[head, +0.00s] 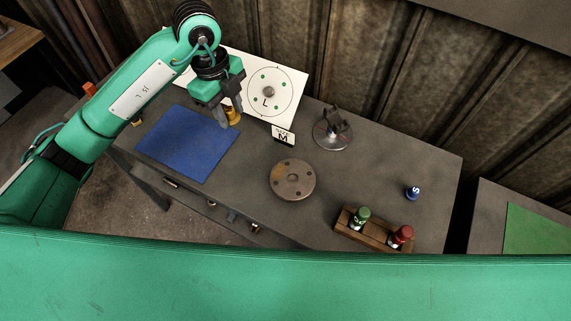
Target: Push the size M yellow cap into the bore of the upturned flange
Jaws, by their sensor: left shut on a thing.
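My left gripper (230,118) comes in from the left and points down above the table, between the blue mat and the white board. It is shut on a yellow cap (233,116); the fingers hide part of the cap, and I cannot read a size on it. A round brown flange (281,188) lies flat on the table, to the right of and nearer than the gripper. It has several small holes around a central bore (293,178). The cap is apart from the flange. My right gripper is not in view.
A sign marked M (283,136) stands behind the flange. A white board marked L (292,82), a round metal stand (333,142), a blue mat (187,142), a blue S cap (412,193) and a wooden rack (375,237) with green and red-topped items surround it.

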